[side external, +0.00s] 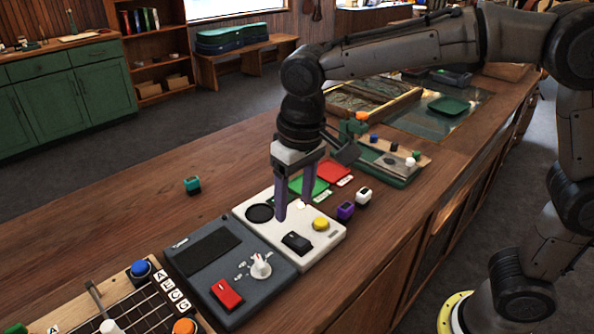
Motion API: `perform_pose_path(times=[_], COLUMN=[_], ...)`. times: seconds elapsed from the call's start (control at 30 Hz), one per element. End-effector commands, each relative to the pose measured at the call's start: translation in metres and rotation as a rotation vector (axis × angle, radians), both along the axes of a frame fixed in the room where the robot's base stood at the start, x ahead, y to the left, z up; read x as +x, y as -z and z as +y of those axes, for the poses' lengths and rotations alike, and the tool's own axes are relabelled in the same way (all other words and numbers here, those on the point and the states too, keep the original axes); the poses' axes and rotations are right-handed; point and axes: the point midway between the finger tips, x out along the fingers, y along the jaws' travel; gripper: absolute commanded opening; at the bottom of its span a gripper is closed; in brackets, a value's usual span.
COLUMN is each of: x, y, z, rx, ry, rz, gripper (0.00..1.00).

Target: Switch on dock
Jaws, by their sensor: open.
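A white box (322,250) lies on the wooden counter, with a black round pad (260,213), a yellow button (321,224) and a black rocker switch (296,242). Left of it is a dark grey box (203,287) with a black panel (207,251), a white knob (261,265) and a red rocker switch (227,294). I cannot tell for sure which box is the dock, or whether either switch is on. My gripper (295,208) is open and empty, pointing down over the back part of the white box. Its fingers hide part of that box.
A purple block (345,210) and a white block (363,196) stand right of the white box. Green (309,186) and red (334,172) pads lie behind it. A teal block (192,185) stands far left. A fretted board (145,310) is at front left.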

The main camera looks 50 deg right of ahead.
Motion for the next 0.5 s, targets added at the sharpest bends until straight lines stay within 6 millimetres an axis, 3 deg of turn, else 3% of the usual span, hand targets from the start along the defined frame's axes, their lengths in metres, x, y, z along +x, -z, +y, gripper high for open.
perform_pose_path(times=[0.2,0.5], x=[-0.004,-0.007], y=[-0.042,-0.065], z=[0.0,0.0], rx=[0.001,0.0], ry=[-0.001,-0.001], rz=[-0.002,0.001], gripper=[0.62,0.62])
